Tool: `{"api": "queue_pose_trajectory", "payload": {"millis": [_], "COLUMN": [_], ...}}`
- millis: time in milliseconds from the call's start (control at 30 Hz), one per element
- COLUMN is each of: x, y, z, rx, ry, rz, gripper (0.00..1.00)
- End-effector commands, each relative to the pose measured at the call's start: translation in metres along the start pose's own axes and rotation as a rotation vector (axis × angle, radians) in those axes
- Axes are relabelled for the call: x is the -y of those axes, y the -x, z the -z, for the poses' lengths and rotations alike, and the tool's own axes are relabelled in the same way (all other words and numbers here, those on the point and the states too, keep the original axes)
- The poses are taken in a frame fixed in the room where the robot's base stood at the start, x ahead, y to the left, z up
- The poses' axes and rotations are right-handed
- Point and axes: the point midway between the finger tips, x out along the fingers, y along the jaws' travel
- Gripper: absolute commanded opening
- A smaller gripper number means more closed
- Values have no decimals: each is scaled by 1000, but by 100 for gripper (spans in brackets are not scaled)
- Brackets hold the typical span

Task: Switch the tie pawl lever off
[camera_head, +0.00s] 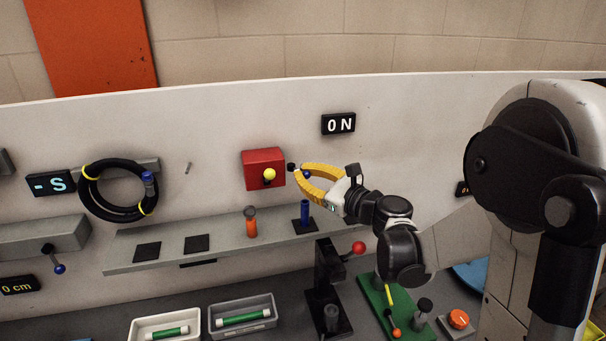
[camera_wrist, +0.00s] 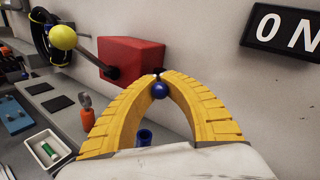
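A small lever with a black base and a blue ball knob (camera_head: 307,174) sticks out from the wall, right of a red box. No label names it as the tie pawl lever. The ON sign (camera_head: 338,124) is up and to the right of it. My gripper (camera_head: 297,170) has its yellow fingers around this lever, with the tips nearly together. In the wrist view my gripper (camera_wrist: 160,74) has the blue ball (camera_wrist: 160,90) inside the arch of the fingers, and the black base (camera_wrist: 157,71) shows just past the tips. The short stem is mostly hidden between the tips.
The red box (camera_head: 264,168) with a yellow ball lever (camera_head: 269,174) is close on the left. Below is a shelf (camera_head: 135,260) with an orange-handled (camera_head: 251,222) and a blue (camera_head: 304,213) part. A red-ball lever (camera_head: 358,248) stands lower right. A coiled hose (camera_head: 85,200) hangs at left.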

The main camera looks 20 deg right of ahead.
Motion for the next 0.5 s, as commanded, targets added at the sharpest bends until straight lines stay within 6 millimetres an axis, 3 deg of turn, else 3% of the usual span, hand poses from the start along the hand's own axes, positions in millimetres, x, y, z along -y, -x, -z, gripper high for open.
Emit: {"api": "queue_pose_trajectory", "payload": {"millis": [500], "x": [5], "y": [1], "z": [5], "rx": [44], "ry": [3], "rz": [-136], "gripper": [0]}}
